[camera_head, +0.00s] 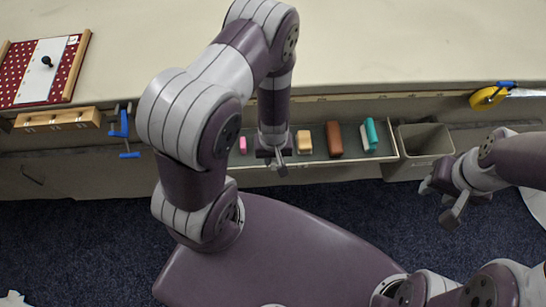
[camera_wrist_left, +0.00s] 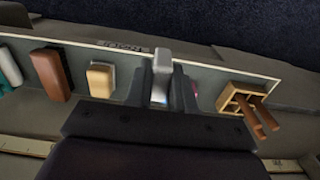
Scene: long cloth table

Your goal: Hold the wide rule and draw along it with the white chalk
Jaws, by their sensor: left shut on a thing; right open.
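My left gripper (camera_head: 276,163) is down at the narrow tray along the table's front edge. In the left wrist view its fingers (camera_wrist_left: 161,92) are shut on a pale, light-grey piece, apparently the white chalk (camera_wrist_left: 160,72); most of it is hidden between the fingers. A wide white board with a black knob, apparently the wide rule (camera_head: 42,76), lies on a red dotted panel (camera_head: 14,72) at the far left of the table. My right gripper (camera_head: 447,203) is open and empty, in front of the table at the right.
The tray (camera_head: 386,142) holds a pink piece (camera_head: 243,145), a tan block (camera_head: 304,142), a brown block (camera_head: 334,139), a teal-and-white piece (camera_head: 370,135) and a small wooden rack (camera_wrist_left: 236,99). A bin (camera_head: 424,145) stands right of it. Blue clamps (camera_head: 124,127) grip the edge. The tabletop is mostly bare.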

